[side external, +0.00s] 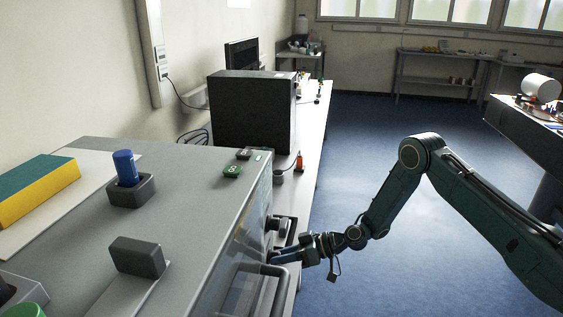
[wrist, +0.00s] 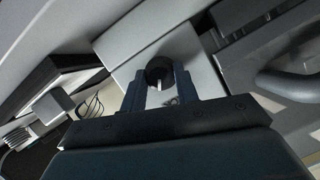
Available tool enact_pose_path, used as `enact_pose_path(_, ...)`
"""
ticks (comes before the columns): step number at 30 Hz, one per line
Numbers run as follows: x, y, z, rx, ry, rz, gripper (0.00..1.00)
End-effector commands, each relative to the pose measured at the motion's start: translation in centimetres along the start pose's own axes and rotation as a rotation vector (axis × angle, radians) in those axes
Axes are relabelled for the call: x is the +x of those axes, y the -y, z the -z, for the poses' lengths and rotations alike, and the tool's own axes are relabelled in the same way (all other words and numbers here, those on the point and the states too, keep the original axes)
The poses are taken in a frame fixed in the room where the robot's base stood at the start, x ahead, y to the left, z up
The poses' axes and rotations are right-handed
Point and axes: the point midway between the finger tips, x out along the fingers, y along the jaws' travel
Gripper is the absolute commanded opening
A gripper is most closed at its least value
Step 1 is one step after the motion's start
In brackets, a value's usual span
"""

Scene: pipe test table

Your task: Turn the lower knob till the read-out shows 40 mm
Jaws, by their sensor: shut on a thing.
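My gripper (side external: 275,257) reaches in from the right to the front face of the grey cabinet (side external: 205,170) in the side external view. Its fingers (wrist: 161,80) are closed around the lower knob (wrist: 158,68) in the wrist view. The knob is dark and round, with a pale pointer mark on it. In the side external view the gripper mostly hides the lower knob. Another dark knob (side external: 272,223) sits above it on the same face. I cannot see a read-out in either view.
A bar handle (side external: 270,270) is on the front face close below my gripper; it also shows at right in the wrist view (wrist: 290,82). Blocks and a blue peg (side external: 124,166) sit on the cabinet top. A black box (side external: 250,110) stands behind.

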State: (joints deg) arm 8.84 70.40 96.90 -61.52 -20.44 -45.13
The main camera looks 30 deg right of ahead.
Motion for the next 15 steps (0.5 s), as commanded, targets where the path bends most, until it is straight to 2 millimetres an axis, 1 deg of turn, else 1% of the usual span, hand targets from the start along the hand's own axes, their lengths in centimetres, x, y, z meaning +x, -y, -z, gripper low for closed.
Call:
enact_pose_path(8, -0.02, -0.16, -0.09, 0.189, 0.001, 0.079, 0.07)
enact_pose_path(15, -0.01, -0.34, -0.18, 0.397, 0.001, 0.164, 0.07)
